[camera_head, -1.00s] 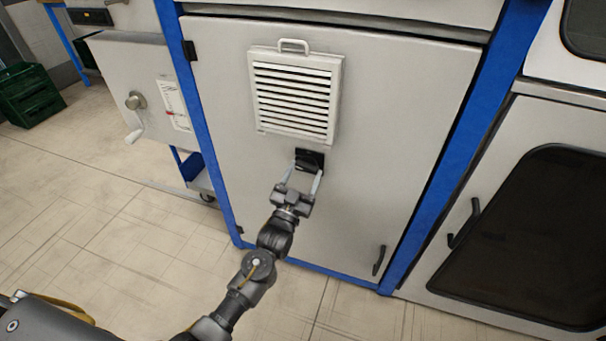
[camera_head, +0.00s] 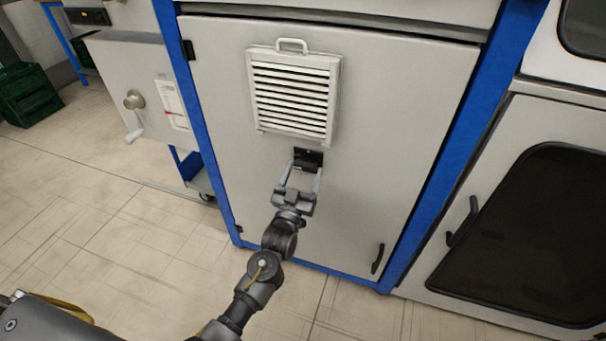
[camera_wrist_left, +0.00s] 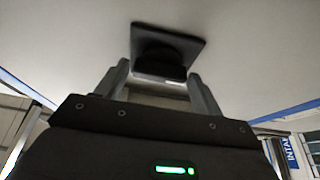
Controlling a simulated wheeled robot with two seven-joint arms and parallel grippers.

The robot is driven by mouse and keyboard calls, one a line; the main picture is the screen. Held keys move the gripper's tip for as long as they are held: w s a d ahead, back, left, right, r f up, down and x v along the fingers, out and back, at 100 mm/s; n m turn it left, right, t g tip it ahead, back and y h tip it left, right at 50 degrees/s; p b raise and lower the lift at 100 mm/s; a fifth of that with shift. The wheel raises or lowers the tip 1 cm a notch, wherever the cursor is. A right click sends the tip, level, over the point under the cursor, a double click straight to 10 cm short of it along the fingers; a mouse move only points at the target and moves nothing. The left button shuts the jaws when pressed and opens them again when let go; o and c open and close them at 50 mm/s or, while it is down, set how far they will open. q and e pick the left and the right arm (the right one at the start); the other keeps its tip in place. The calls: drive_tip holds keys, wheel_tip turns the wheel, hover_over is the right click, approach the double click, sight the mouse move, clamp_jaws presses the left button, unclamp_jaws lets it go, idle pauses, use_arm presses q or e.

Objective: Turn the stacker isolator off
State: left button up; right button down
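The stacker isolator is a small black switch (camera_head: 308,157) on the pale cabinet door, just below the vent. In the left wrist view it is a black square plate with a dark round knob (camera_wrist_left: 160,62) standing out from it. My left gripper (camera_head: 302,178) is in front of it, slightly below in the head view. Its two fingers are spread, with a clear gap between them, and the fingertips are close to the knob's lower part. Whether they touch the knob cannot be told. My right gripper is not in view.
A white louvred vent (camera_head: 293,92) with a handle sits above the switch. Blue posts (camera_head: 452,150) frame the cabinet door (camera_head: 400,110). A box with a crank (camera_head: 134,101) stands at left. A dark-windowed door (camera_head: 520,230) is at right. Green crates (camera_head: 28,95) stand far left.

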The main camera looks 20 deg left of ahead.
use_arm(q)
drive_tip(key=shift+o, duration=1.3)
drive_tip(key=shift+s, duration=0.1)
drive_tip(key=v, duration=1)
drive_tip(key=shift+s+f, duration=0.15)
drive_tip(key=shift+s, duration=0.15)
